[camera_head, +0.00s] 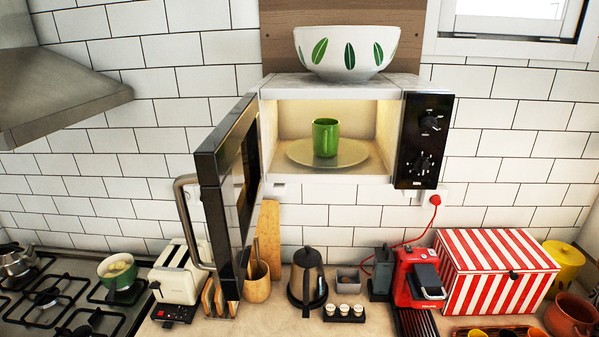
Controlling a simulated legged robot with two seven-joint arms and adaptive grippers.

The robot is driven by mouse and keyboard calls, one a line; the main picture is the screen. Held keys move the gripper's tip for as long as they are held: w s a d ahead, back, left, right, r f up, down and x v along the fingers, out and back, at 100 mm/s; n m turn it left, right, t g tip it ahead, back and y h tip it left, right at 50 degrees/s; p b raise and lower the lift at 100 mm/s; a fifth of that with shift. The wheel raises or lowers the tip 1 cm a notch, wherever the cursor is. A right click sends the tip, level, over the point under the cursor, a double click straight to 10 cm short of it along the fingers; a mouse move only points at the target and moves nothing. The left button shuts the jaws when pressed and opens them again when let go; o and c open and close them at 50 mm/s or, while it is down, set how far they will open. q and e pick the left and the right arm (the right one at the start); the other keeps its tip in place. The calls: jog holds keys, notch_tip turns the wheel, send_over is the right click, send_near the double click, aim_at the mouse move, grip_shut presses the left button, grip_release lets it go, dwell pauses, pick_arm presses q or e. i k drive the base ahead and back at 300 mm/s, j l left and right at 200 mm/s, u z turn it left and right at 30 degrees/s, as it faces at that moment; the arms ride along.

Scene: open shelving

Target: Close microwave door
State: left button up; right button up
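The microwave (423,140) is mounted on the tiled wall above the counter, with its lit inside showing. Its black door (231,180) is hinged at the left and stands wide open, swung out toward me. A metal handle (189,222) is on the door's outer left side. A green mug (325,137) stands on the round turntable (298,151) inside. Neither of my grippers is in view.
A white leaf-patterned bowl (346,52) sits on top of the microwave. Below are a toaster (180,273), a black kettle (307,281), a red coffee machine (418,277) and a striped box (496,268). A range hood (58,88) juts out at left.

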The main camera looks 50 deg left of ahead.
aim_at(230, 163)
jog(key=k+j+u, duration=0.15)
jog(key=j+u, duration=0.2)
jog(key=k+j+u, duration=0.15)
jog(key=j+u, duration=0.5)
jog(key=j, duration=0.2)
